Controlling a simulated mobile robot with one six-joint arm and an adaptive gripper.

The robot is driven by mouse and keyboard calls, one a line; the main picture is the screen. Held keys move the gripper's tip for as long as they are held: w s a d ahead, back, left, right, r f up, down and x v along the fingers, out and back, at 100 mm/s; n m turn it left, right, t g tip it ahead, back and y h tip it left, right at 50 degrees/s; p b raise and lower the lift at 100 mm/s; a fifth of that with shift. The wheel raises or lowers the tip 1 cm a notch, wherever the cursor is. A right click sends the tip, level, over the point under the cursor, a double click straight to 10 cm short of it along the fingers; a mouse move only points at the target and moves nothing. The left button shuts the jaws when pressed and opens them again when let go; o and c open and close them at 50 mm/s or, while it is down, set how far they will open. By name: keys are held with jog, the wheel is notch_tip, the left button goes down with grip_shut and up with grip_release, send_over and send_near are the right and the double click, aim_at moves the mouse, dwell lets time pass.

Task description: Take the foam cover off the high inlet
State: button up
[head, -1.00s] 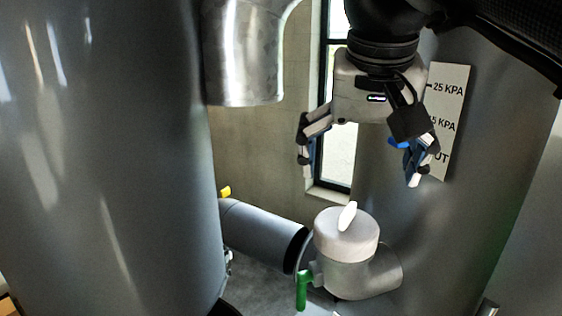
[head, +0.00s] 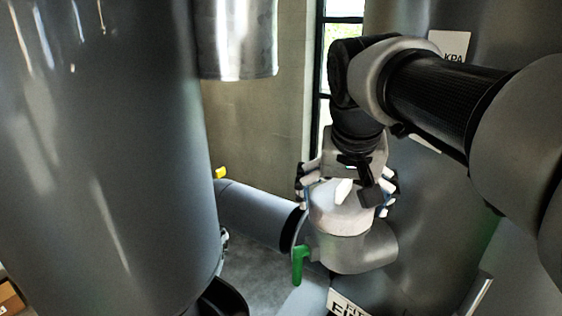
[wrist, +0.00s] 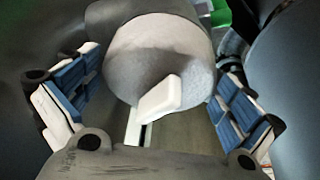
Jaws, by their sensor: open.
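The foam cover (head: 338,213) is a pale round cap with a white tab on its top. It sits on the upturned grey inlet pipe (head: 362,252). My gripper (head: 347,192) is open, pointing down over the cover, with its fingers to either side of the cap's upper part. In the wrist view the cover (wrist: 160,55) and its white tab (wrist: 161,98) lie between my gripper's blue-padded fingers (wrist: 158,95), with a visible gap at each side. Whether either finger touches the cover on its far side is hidden.
A green handle (head: 298,262) hangs left of the inlet. A dark horizontal pipe (head: 258,215) with a yellow tab ends close by. A large grey tank (head: 110,150) fills the left, and a metal duct (head: 237,40) hangs above. Another tank stands behind the inlet.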

aim_at(345, 184)
jog(key=c, duration=1)
jog(key=shift+r+p, duration=0.3)
jog(key=shift+c, duration=0.6)
jog(key=shift+r+p, duration=1)
jog(key=shift+r, duration=0.2)
jog(key=shift+c, duration=0.2)
jog(key=shift+r, duration=0.15)
jog(key=shift+r+p, duration=0.5)
jog(key=shift+p, duration=0.1)
jog(key=shift+r, duration=0.1)
jog(key=shift+r+p, duration=0.7)
jog(key=shift+r, duration=1.2)
